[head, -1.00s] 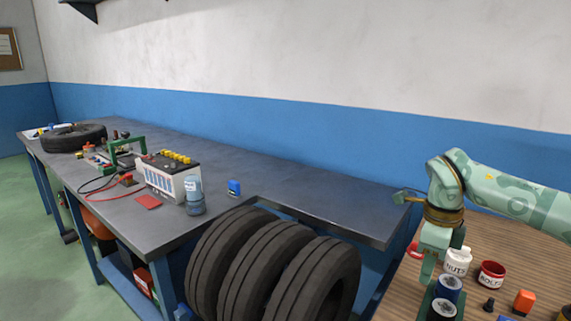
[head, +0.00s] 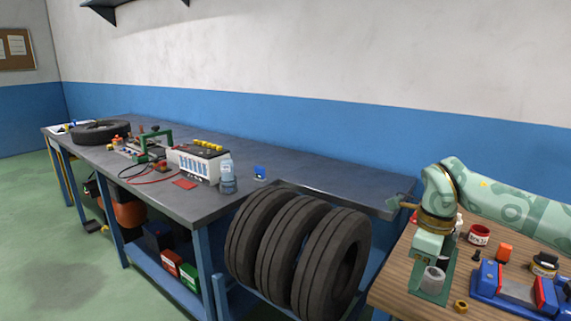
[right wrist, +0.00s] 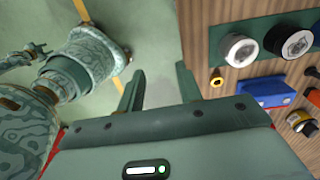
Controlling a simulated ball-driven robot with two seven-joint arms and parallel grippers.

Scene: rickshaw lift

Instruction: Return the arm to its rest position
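My right arm (head: 500,205) comes in from the right in the head view. Its gripper (head: 432,286) points down over the left part of a wooden table. A grey cylinder shows at the fingers in that view, and I cannot tell there whether they touch it. In the right wrist view the gripper (right wrist: 158,90) has its two green fingers apart, with only floor between them. It looks open and empty. My left gripper is not clearly in view.
The wooden table (head: 395,275) holds a red-rimmed pot (head: 479,235), an orange block (head: 504,252) and a blue-and-red tool (head: 515,288). Several tires (head: 300,250) stand left of it. A grey workbench (head: 270,180) carries a battery (head: 198,163) and a bottle (head: 228,178). Open floor lies left.

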